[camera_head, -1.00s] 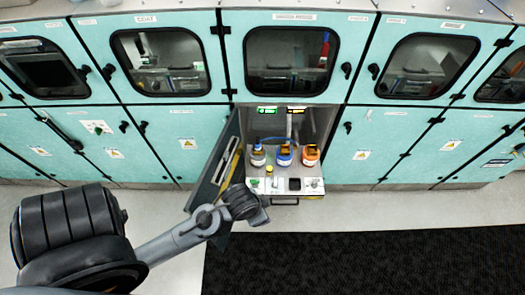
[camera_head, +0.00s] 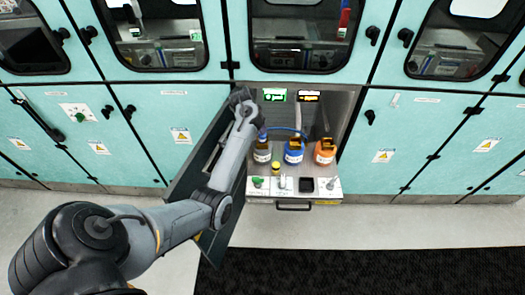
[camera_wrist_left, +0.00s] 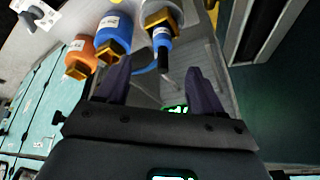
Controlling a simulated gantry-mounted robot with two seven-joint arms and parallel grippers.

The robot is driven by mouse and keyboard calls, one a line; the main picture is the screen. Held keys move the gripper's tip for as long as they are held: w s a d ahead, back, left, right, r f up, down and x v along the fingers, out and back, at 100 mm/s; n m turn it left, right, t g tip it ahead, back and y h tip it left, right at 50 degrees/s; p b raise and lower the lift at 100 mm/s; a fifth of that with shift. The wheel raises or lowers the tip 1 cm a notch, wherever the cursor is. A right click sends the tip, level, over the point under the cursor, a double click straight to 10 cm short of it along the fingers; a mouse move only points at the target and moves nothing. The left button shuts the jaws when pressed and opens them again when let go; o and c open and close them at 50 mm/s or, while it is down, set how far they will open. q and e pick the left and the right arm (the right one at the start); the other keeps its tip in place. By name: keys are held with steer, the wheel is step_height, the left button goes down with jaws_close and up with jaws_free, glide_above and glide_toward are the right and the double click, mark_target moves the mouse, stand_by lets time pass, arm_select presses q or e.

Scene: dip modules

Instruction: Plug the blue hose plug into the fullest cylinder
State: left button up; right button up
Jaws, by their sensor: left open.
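The three cylinders stand in a row in the open cabinet: a pale one (camera_head: 262,156) at left, a blue one (camera_head: 294,156) in the middle and an orange one (camera_head: 325,156) at right. The blue hose plug (camera_wrist_left: 163,42) shows at the end of the pale cylinder in the left wrist view, with blue hose beside it. I cannot tell how firmly it sits there. My left gripper (camera_wrist_left: 158,82) is open; its two dark fingers are spread near the plug, with nothing clearly gripped. In the head view my left wrist hides part of this area. Fill levels are not readable. My right gripper is out of view.
The open cabinet door (camera_head: 190,185) stands close beside my left arm. A green display (camera_head: 274,95) and an orange display (camera_head: 309,96) are above the cylinders. A small yellow item (camera_head: 275,167) and a drawer front with a handle (camera_head: 293,204) are in front.

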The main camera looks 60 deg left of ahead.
arm_select(q)
step_height(320, 180, down, 2)
steer(key=w+a+b, duration=0.1)
steer(key=b, duration=0.2)
glide_above(263, 139)
steer(key=s, duration=0.2)
steer(key=shift+h, duration=0.3)
steer(key=f, duration=0.5)
steer(key=shift+w+a, duration=0.15)
steer(key=shift+w, duration=0.1)
steer(key=shift+w+a+b+x, duration=0.15)
steer(key=shift+b+x, duration=0.35)
steer(key=shift+x, duration=0.55)
steer(key=shift+w+a+b+x, duration=0.15)
steer(key=shift+b+x, duration=0.3)
steer(key=shift+x, duration=0.6)
steer(key=shift+w+a+f, duration=0.1)
steer(key=shift+w+f, duration=0.05)
steer(key=shift+f, duration=0.25)
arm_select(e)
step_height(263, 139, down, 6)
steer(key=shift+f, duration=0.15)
arm_select(q)
steer(key=c, duration=1.2)
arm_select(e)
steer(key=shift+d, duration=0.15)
arm_select(q)
steer(key=shift+r, duration=0.1)
